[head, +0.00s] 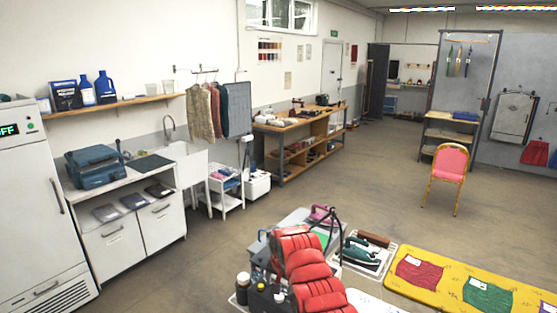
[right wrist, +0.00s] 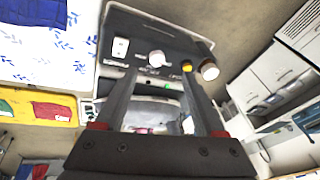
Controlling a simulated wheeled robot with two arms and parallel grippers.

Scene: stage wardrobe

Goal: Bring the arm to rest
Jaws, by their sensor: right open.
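My right gripper (right wrist: 158,78) shows in the right wrist view with its two dark fingers spread apart. Nothing is held between them. Beyond the fingers lies the grey top of a cart, with small bottles near its edge, including a yellow-capped one (right wrist: 187,66). I cannot tell whether the fingertips touch anything. In the head view my red arm reaches in from the bottom over the cart, and its gripper cannot be made out clearly there. My left arm and gripper are not in view.
Beside the arm in the head view are a dark bottle (head: 243,281), a teal iron (head: 360,250) and a pink iron (head: 321,214). A yellow mat (head: 440,290) lies to the right. A pink chair (head: 449,163) stands farther back. The middle floor is clear.

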